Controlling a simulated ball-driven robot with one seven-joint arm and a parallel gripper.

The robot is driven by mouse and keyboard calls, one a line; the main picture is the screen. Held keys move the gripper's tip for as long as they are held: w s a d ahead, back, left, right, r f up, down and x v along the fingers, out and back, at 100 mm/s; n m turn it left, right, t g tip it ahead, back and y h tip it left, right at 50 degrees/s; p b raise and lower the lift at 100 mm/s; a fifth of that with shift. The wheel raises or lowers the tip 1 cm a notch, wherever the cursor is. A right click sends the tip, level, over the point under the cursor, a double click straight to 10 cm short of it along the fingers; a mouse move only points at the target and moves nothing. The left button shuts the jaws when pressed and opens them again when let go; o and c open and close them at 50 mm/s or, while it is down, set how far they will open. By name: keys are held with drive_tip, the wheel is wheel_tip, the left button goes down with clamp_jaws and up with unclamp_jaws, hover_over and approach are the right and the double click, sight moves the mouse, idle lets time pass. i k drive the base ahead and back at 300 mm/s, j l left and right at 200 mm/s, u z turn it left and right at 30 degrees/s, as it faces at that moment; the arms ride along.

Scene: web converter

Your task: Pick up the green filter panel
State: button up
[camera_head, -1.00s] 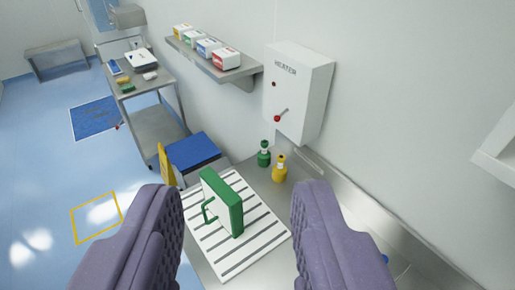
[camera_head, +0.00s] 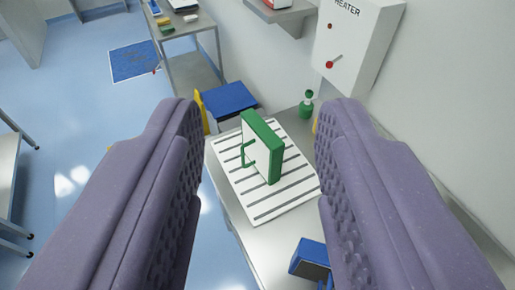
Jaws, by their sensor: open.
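The green filter panel (camera_head: 262,147) stands upright on a white slatted rack (camera_head: 291,201) on the metal bench. It has a green frame, a pale face and a green handle (camera_head: 247,154) on its left side. My gripper (camera_head: 258,150) is open, with its two purple textured fingers at the left and right of the picture. In the picture the panel shows between the fingers, farther off, and neither finger appears to touch it.
A white heater box (camera_head: 360,45) hangs on the wall behind. A green bottle (camera_head: 306,105) stands by the rack's back edge. A blue-topped box (camera_head: 229,100) is behind left, and a blue object (camera_head: 311,262) sits in front. A cart (camera_head: 190,55) stands farther back.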

sight(265, 149)
drive_tip(key=i+j+z, duration=0.1)
drive_tip(key=i+j, duration=0.3)
drive_tip(key=i+j+z, duration=0.1)
drive_tip(key=i+j, duration=0.35)
drive_tip(key=i+j+z, duration=0.1)
drive_tip(key=i+j, duration=0.3)
drive_tip(key=j, duration=0.15)
drive_tip(key=i+j+z, duration=0.15)
drive_tip(key=i+j, duration=0.25)
drive_tip(key=j, duration=0.1)
